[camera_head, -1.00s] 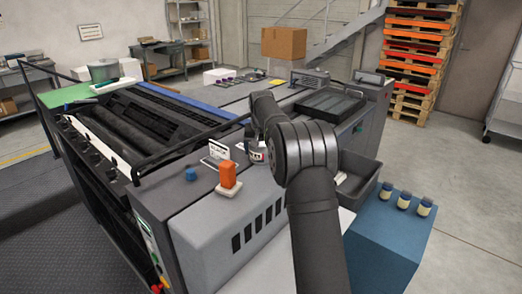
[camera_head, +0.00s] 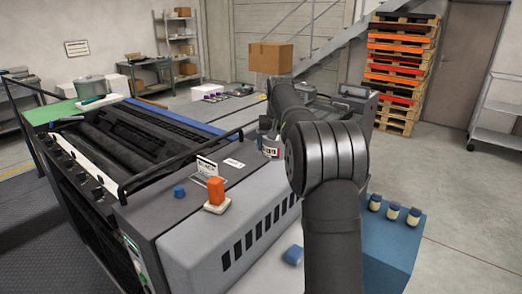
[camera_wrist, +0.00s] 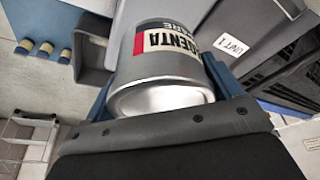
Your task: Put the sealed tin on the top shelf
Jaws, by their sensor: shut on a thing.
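My gripper (camera_wrist: 165,85) is shut around a silver tin (camera_wrist: 140,101) with a white, red and black label; part of the word MAGENTA shows. A blue finger lies on each side of it. In the head view the tin (camera_head: 269,147) shows just left of my dark arm, above the grey machine top; my arm mostly hides the gripper. I cannot tell whether it touches the surface. The tin's lid is not clearly seen. A metal shelf rack (camera_head: 177,46) stands at the back left, with a box on its top shelf. I cannot tell if this is the task's shelf.
An orange block (camera_head: 216,190) on a white base and a small blue object (camera_head: 179,192) stand on the machine. Small jars (camera_head: 393,211) stand on a blue box at right. A cardboard box (camera_head: 271,58) is behind. A shelved trolley (camera_head: 497,110) stands far right.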

